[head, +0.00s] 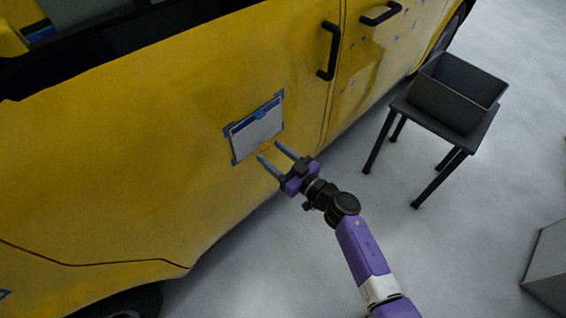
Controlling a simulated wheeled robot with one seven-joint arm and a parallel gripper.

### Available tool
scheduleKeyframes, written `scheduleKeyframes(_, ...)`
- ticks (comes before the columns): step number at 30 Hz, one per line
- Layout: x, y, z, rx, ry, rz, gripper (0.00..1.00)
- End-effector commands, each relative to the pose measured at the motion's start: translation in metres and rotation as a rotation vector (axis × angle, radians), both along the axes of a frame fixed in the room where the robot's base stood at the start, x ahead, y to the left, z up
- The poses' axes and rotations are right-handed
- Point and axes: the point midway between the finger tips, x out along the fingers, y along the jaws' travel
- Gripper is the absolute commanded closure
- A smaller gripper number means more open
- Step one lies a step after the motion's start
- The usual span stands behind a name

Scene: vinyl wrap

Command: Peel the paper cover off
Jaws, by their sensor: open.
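The paper cover (258,130) is a pale grey-white rectangle on the yellow door of a vehicle. A dark blue strip (262,113) runs along its upper edge, with a lighter blue tab near the middle. Blue tape pieces sit at its corners. My gripper (270,151) is open, with its two long grey fingers pointing at the door just below the cover's lower edge. Nothing shows between the fingers. I cannot tell whether the fingertips touch the door.
A black open bin (456,93) stands on a small dark table (405,108) at the right. Black door handles (328,52) stick out from the vehicle above and right of the cover. A grey box (548,270) is at the lower right. The floor between is clear.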

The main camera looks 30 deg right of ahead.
Motion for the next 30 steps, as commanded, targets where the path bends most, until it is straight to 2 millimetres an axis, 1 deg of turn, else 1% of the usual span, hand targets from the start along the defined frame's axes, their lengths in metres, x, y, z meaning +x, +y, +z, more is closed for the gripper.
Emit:
scheduleKeyframes(1,0.006,0.002,-0.001,0.0,0.0,0.0,0.47)
scheduleKeyframes(3,0.013,0.004,-0.001,0.0,0.0,0.0,0.47)
scheduleKeyframes(6,0.018,0.006,-0.001,0.0,0.0,0.0,0.47)
scheduleKeyframes(16,0.021,0.007,0.0,0.0,0.001,-0.001,0.47)
scheduleKeyframes(24,0.021,0.006,0.0,0.0,0.0,-0.001,1.0)
scheduleKeyframes(26,0.021,0.007,0.0,0.0,0.0,-0.001,1.0)
scheduleKeyframes(27,0.021,0.006,0.0,0.0,0.0,-0.001,0.76)
scheduleKeyframes(29,0.021,0.006,0.0,0.0,0.0,-0.001,0.88)
scheduleKeyframes(30,0.021,0.006,0.0,0.0,0.0,-0.001,0.96)
